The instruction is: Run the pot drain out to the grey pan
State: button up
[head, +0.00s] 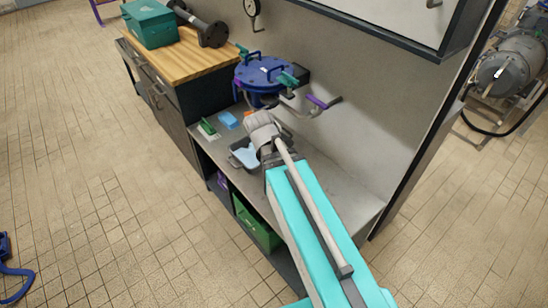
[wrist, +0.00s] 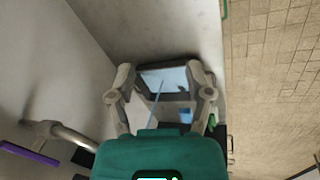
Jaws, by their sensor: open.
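The grey pan (head: 236,160) stands on the grey bench, partly hidden by my arm, with a light blue surface inside. It also shows in the wrist view (wrist: 146,69), framed between my open fingers. A thin pale streak crosses the blue there; I cannot tell whether it is a stream. The dark blue pot (head: 262,74) stands against the wall behind, with a clamped lid and teal fittings. A pipe with a purple handle (head: 317,102) shows to its right. My gripper (wrist: 160,72) is open and nothing shows held. In the head view my gripper (head: 258,121) is between pot and pan.
A light blue block (head: 228,120) and a green item (head: 207,127) lie on the bench left of the pan. A wooden-topped cabinet (head: 180,62) carries a teal box (head: 150,23) and a dark pipe piece (head: 205,28). A green crate (head: 255,222) sits below. The bench's right end is clear.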

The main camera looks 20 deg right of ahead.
jog(key=shift+s+a+r, duration=0.1)
jog(key=shift+s+r, duration=0.1)
jog(key=shift+s, duration=0.1)
jog(key=shift+c, duration=1)
jog(key=shift+w+f, duration=0.2)
jog(key=shift+w, duration=0.35)
jog(key=c, duration=0.5)
jog(key=w+h+b, duration=0.1)
jog(key=w, duration=0.2)
jog(key=w+f+m+h+b, duration=0.1)
jog(key=w, duration=0.2)
jog(key=w+m+h+b, duration=0.1)
jog(key=w+b, duration=0.1)
jog(key=w, duration=0.1)
jog(key=shift+w+a+f, duration=0.25)
jog(key=shift+f, duration=0.05)
grip_shut()
jog(key=w+a+r+m+t+h+b, duration=0.1)
jog(key=w+a+m+h+b, duration=0.1)
jog(key=w, duration=0.5)
jog(key=w+a+r+m+t+h+b, duration=0.1)
jog(key=w+a+m+h+b, duration=0.1)
jog(key=w+a, duration=0.5)
jog(key=w+a+r+m+h+b, duration=0.2)
jog(key=w+a+h+b, duration=0.2)
jog(key=w, duration=0.5)
jog(key=shift+a+t+h, duration=0.4)
jog(key=shift+a+h, duration=0.05)
jog(key=shift+h, duration=0.35)
